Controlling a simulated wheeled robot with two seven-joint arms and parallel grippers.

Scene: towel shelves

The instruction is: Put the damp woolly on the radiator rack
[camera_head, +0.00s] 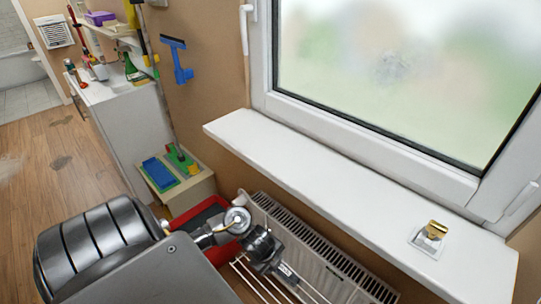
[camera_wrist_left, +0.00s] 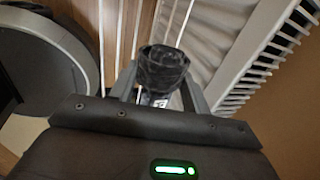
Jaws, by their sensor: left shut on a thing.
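The woolly (camera_wrist_left: 163,62) is a dark grey, rolled-looking bundle, held between the fingertips of my left gripper (camera_wrist_left: 160,92) in the left wrist view. In the head view my left gripper (camera_head: 262,258) is low beside the radiator, shut on the same dark bundle (camera_head: 261,242). The radiator rack (camera_head: 250,284) is a set of thin white wires in front of the radiator (camera_head: 318,252). The bundle appears over or close to these wires; I cannot tell whether it touches them. My arm hides part of the rack. My right gripper is not in view.
A white windowsill (camera_head: 350,190) juts out above the radiator, with a small brass-and-white item (camera_head: 432,236) on it. A red tray (camera_head: 198,214) lies behind my arm. A low box (camera_head: 192,191) with cleaning things stands by the wall. Wooden floor (camera_head: 60,160) is open at left.

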